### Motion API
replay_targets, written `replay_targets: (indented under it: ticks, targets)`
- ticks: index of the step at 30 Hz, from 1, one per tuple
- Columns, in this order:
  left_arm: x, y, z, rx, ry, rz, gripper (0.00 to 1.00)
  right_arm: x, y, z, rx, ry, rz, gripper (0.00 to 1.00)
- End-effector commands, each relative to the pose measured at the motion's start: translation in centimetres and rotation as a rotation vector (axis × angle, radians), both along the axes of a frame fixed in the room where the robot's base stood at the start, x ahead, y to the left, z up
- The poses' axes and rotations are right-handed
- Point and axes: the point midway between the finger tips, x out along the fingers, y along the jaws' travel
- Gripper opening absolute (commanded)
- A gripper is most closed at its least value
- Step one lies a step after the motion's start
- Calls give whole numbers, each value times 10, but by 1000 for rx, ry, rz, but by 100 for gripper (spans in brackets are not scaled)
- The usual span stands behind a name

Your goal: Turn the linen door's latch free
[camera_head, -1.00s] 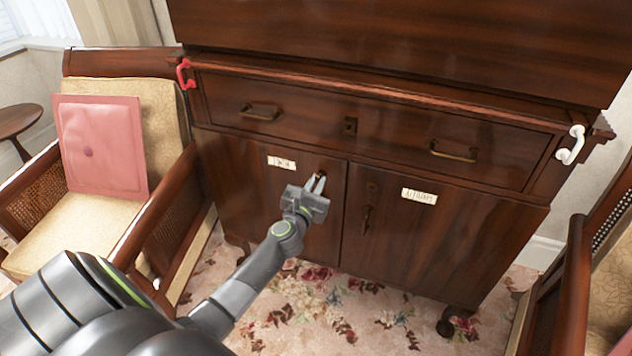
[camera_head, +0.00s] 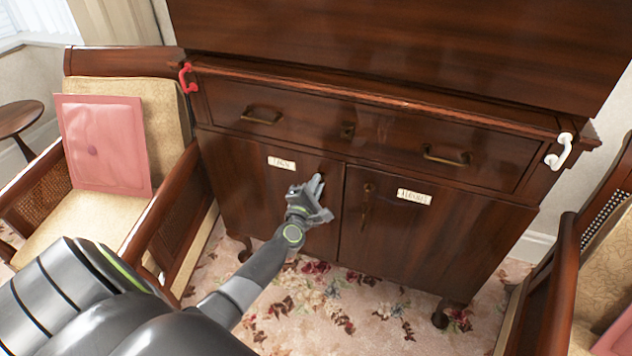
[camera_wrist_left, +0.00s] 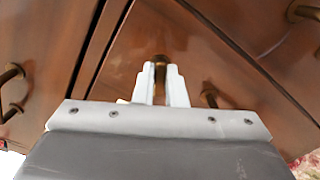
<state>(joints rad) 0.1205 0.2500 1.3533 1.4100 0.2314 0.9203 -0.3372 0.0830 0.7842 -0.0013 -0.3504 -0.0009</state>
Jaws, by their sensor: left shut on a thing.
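The linen door (camera_head: 250,195) is the left lower door of the dark wood cabinet and looks closed. Its small label (camera_head: 281,163) is hard to read. My left gripper (camera_head: 318,181) is at this door's upper right corner, its wrist rolled to a slant. In the left wrist view its pale fingers (camera_wrist_left: 162,82) are shut on the brass latch (camera_wrist_left: 160,64), with only the latch's top showing between them. In the head view the gripper mostly hides the latch. My right gripper is not in view.
Above is a drawer with brass pulls (camera_head: 446,156). A red handle (camera_head: 187,78) and a white handle (camera_head: 559,151) sit at the cabinet's sides. An armchair with a pink cushion (camera_head: 104,146) stands close left.

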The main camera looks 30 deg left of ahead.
Motion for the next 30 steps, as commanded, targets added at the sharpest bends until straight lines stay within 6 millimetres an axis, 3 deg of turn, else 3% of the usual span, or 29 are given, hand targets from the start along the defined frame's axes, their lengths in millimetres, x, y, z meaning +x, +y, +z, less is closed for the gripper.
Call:
replay_targets:
  ticks: [15, 30]
  targets:
    - [0, -1, -1, 388, 94, -2, 0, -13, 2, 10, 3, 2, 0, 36]
    - [0, -1, -3, 500, 121, 0, 0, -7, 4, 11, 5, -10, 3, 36]
